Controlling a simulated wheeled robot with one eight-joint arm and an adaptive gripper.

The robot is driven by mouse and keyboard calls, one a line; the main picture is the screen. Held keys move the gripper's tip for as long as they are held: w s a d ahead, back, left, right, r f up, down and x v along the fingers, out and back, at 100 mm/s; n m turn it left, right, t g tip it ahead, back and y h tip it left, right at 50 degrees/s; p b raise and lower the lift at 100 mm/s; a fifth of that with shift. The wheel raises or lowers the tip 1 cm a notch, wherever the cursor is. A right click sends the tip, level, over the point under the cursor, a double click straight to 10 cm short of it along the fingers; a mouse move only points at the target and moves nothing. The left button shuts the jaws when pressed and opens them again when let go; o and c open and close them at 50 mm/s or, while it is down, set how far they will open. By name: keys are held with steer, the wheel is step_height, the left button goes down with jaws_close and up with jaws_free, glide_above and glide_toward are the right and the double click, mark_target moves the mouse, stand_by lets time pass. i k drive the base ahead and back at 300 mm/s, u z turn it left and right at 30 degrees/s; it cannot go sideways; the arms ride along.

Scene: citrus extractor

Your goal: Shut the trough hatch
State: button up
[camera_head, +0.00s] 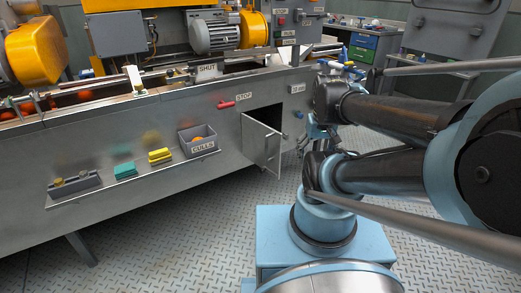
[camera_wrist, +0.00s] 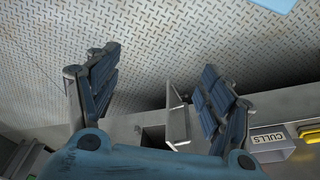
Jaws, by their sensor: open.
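The trough hatch appears to be the small grey door (camera_head: 261,145) low in the front wall of the long metal trough (camera_head: 120,125). It stands open, swung out from the wall, with a dark opening behind it and a small handle on its face. In the wrist view the hatch (camera_wrist: 178,125) shows edge-on between my fingers, nearer the right one, with the dark opening beside it. My gripper (camera_wrist: 160,66) is open and empty, its fingers spread wide. Whether a finger touches the hatch I cannot tell. In the head view my arm largely hides the gripper.
A grey CULLS bin (camera_head: 198,140) and yellow blocks (camera_head: 160,156) sit on a shelf left of the hatch. The patterned metal floor (camera_head: 215,205) is clear before the hatch.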

mark_target(262, 144)
steer(key=z, duration=2.05)
steer(key=k, duration=0.65)
steer(key=u, duration=2.95)
